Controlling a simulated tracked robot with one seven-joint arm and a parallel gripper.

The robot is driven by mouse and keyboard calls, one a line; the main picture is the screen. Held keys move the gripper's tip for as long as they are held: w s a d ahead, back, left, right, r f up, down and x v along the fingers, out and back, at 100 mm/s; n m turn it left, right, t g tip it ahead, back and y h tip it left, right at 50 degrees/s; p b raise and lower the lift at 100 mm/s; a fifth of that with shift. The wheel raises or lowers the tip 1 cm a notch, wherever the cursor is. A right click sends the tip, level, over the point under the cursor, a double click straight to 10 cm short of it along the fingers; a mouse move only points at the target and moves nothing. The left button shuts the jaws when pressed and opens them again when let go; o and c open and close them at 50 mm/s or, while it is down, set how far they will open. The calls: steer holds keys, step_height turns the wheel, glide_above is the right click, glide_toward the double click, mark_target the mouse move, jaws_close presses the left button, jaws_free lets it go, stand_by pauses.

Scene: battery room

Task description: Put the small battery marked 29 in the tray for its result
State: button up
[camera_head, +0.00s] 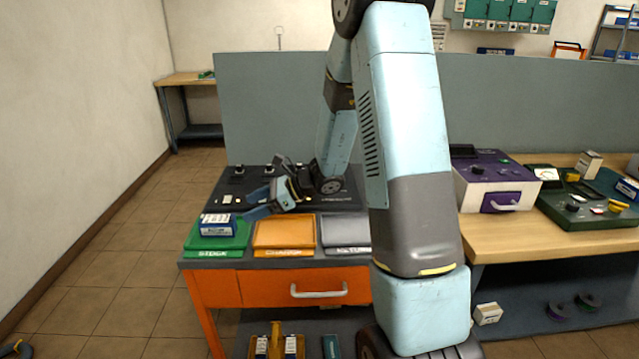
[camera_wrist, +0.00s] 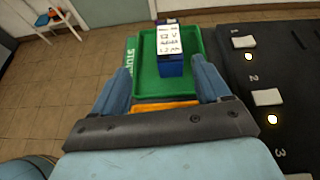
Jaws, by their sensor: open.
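A blue battery (camera_head: 217,225) with a white printed label sits in the green tray (camera_head: 190,238), whose front reads STOCK. In the wrist view the battery (camera_wrist: 172,68) stands inside the green tray (camera_wrist: 139,62). Its print is too small to read for sure, so I cannot tell whether it says 29. My gripper (camera_head: 247,206) is open and empty, pointing left near the trays. In the wrist view its fingers (camera_wrist: 161,66) are spread wide, with the battery in the gap beyond them. An orange tray (camera_head: 284,234) and a grey tray (camera_head: 344,232) stand to the right.
A black panel (camera_head: 228,184) lies behind the trays; its numbered positions and lit lamps show in the wrist view (camera_wrist: 284,76). A grey partition (camera_head: 270,110) stands behind. A purple-topped instrument (camera_head: 490,170) and a green tester (camera_head: 590,215) are on the wooden bench at right.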

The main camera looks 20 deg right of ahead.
steer(key=s+r+n+g+h, duration=0.3)
steer(key=s+r+n+h, duration=0.1)
steer(key=s+r+n, duration=0.95)
steer(key=s+d+r+n+t+h, duration=0.2)
steer(key=s+d+r+n+h, duration=0.1)
steer(key=s, duration=0.5)
steer(key=s+d+r+n+t+h, duration=0.2)
steer(key=s+d+r+n+h, duration=0.2)
steer(key=s+d, duration=0.3)
steer(key=shift+s+d+r+t+h, duration=0.3)
steer(key=shift+d+h, duration=0.2)
steer(key=shift+h, duration=0.3)
steer(key=shift+n, duration=0.25)
